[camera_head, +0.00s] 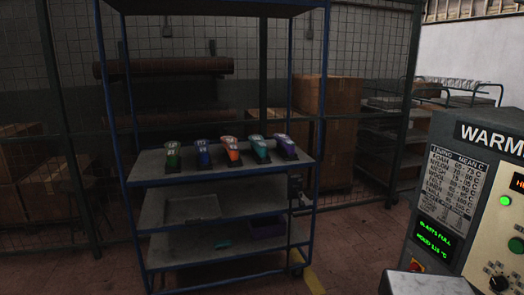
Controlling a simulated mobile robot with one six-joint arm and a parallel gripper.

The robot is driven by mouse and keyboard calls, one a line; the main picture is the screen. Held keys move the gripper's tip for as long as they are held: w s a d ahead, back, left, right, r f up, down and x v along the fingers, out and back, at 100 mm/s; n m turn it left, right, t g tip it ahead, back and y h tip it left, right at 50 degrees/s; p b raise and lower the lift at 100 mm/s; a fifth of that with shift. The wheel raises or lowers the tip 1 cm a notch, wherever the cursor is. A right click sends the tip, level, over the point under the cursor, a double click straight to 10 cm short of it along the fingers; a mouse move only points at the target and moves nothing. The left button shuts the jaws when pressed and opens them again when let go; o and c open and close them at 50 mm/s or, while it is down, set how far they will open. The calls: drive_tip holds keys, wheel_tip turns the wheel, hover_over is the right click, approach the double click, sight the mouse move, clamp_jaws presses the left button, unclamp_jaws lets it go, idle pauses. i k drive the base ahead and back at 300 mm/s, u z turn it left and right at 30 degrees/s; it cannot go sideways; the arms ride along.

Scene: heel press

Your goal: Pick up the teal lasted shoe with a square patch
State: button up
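A teal lasted shoe (259,149) stands on the top shelf (150,166) of a blue-framed rack. It is in a row between an orange shoe (231,148) on its left and a purple shoe (286,147) on its right. It has a pale marking, but the patch shape is too small to tell. A blue shoe (203,153) and a green shoe (173,156) stand further left. I cannot make out my gripper in this view.
A grey tray (192,208) is on the middle shelf, and a dark bin (267,226) is lower right. A small black device (295,186) is at the rack's right post. A warming machine (470,200) stands at the right. Floor shows in front of the rack.

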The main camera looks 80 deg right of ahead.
sight(260, 148)
drive_tip(key=k, duration=0.45)
drive_tip(key=z, duration=3.35)
drive_tip(key=i, duration=0.1)
drive_tip(key=u, duration=1.95)
drive_tip(key=i, duration=1.75)
